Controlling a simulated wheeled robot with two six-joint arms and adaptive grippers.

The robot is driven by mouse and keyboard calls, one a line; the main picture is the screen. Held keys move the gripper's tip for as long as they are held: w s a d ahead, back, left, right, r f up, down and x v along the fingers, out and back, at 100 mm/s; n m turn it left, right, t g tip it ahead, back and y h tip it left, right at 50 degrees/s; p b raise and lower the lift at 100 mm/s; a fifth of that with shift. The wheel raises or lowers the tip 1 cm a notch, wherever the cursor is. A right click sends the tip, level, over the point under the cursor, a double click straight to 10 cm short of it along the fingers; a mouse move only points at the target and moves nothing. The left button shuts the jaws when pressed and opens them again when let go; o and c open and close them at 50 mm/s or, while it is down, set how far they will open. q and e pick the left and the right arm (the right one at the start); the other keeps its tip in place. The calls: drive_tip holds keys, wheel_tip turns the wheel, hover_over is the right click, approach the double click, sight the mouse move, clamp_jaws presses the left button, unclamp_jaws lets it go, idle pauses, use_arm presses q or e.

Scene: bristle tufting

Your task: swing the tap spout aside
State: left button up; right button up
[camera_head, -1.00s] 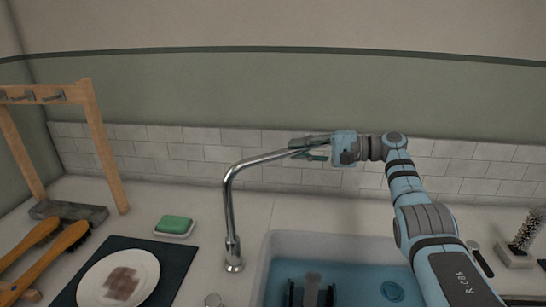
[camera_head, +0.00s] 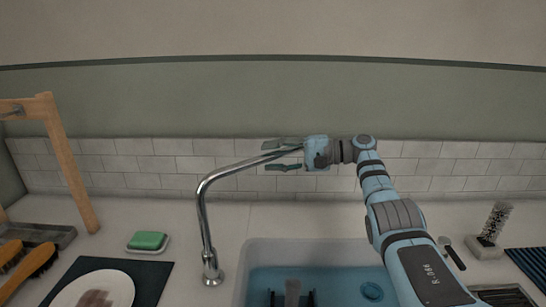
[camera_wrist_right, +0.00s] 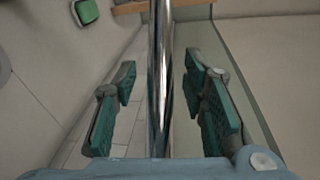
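The chrome tap (camera_head: 204,225) stands at the back left edge of the sink. Its spout (camera_head: 240,165) rises, bends and slants up to the right. My right gripper (camera_head: 276,155) is at the spout's far end, with one finger above it and one below in the head view. In the right wrist view the spout (camera_wrist_right: 160,80) runs between the two green-padded fingers, with a gap on both sides. The right gripper (camera_wrist_right: 163,105) is open around the spout. The spout's tip is hidden by the gripper. My left gripper is not in view.
The sink (camera_head: 262,255) holds blue water and a dark rack-like object (camera_head: 292,297). Left are green soap (camera_head: 147,240) on a dish, a plate (camera_head: 95,290), brushes (camera_head: 38,262) and a wooden frame (camera_head: 68,165). A bristle brush (camera_head: 494,222) stands right.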

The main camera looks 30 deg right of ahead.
drive_tip(key=v, duration=0.7)
drive_tip(key=shift+d, duration=0.1)
